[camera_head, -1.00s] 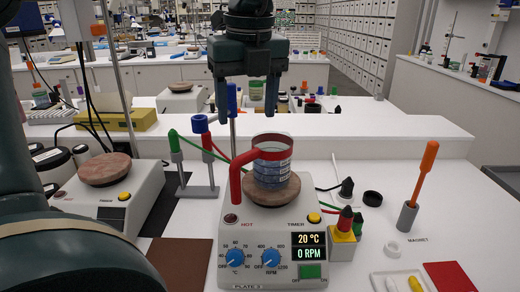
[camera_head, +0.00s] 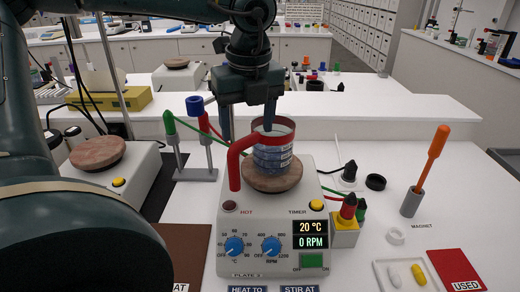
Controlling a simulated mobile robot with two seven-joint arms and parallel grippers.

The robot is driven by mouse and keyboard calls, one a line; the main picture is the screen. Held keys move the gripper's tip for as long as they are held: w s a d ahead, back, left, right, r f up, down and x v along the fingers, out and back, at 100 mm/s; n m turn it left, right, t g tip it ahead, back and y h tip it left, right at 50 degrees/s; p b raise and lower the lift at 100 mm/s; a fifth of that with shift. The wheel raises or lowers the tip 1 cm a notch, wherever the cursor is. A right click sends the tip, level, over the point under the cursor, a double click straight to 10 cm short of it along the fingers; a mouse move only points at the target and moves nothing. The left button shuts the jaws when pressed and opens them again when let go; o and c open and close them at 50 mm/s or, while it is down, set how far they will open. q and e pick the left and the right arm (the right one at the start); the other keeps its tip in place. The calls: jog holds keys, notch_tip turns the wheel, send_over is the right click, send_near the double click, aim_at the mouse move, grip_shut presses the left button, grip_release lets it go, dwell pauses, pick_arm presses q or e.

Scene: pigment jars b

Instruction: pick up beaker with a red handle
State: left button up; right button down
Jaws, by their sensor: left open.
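The beaker (camera_head: 273,158) is clear, with a red band near its rim and a red handle (camera_head: 235,165) on its left side. My left gripper (camera_head: 247,128) points down and is open and empty. Its right finger overlaps the beaker's rim in the picture; its left finger is above and left of the handle. I cannot tell whether either finger touches the beaker. My right gripper is not in view.
A second hot plate (camera_head: 98,155) stands at the left. The orange magnet rod (camera_head: 432,155) stands further right. A white raised shelf is behind.

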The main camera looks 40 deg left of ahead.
aim_at(249, 141)
pick_arm(q)
jog(key=f, duration=0.3)
jog(key=f+p, duration=0.1)
jog(key=shift+w+a+f, duration=0.1)
jog(key=shift+w+f, duration=0.1)
jog(key=shift+w, duration=0.05)
grip_shut()
dwell(0.4)
